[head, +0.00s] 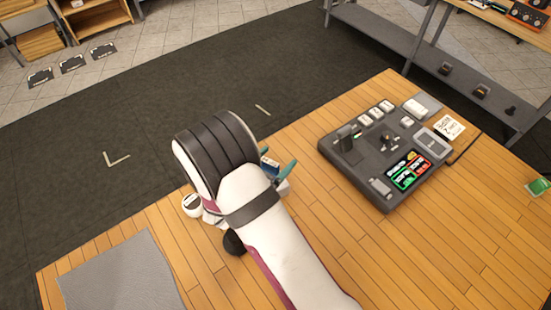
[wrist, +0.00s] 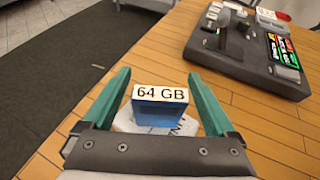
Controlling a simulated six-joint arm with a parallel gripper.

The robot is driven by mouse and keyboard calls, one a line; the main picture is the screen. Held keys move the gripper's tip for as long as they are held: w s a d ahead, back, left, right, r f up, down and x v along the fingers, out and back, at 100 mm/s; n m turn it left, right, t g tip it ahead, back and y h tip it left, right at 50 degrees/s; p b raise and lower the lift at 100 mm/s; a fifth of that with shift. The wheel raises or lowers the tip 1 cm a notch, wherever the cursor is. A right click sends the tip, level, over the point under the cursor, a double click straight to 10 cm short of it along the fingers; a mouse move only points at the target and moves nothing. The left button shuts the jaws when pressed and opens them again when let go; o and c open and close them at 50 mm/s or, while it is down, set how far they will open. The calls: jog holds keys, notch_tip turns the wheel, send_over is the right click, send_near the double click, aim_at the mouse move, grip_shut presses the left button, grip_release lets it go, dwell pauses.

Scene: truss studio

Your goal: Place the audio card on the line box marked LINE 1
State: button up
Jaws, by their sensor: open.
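A small blue block with a white label reading "64 GB" (wrist: 160,105) stands between the two teal fingers of my gripper (wrist: 158,78) in the wrist view, with gaps on both sides. I cannot tell whether it is the audio card. It sits on or in front of a white piece with partly hidden lettering (wrist: 126,124). No LINE 1 marking is readable; three small dark items with pale labels (head: 72,64) lie on the floor at upper left.
A dark control desk (head: 365,185) with buttons, a lever and coloured labels stands on the wooden table (head: 350,260). A grey mat (head: 120,280) lies front left. Table wood between mat and desk is partly clear.

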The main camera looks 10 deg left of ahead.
jog(key=v, duration=1.2)
jog(key=d+r+m+g+h, duration=0.45)
jog(key=d+m, duration=0.35)
jog(key=d, duration=0.3)
jog(key=s+d+r+m+g+y, duration=0.35)
jog(key=s+d+m+g, duration=0.7)
jog(key=m, duration=0.45)
jog(key=s+a+r+m+t+y, duration=0.2)
jog(key=s+m+y, duration=0.6)
jog(key=m, duration=0.6)
jog(key=shift+s+a+r, duration=0.25)
jog(key=shift+a+r, duration=0.35)
jog(key=shift+a, duration=0.4)
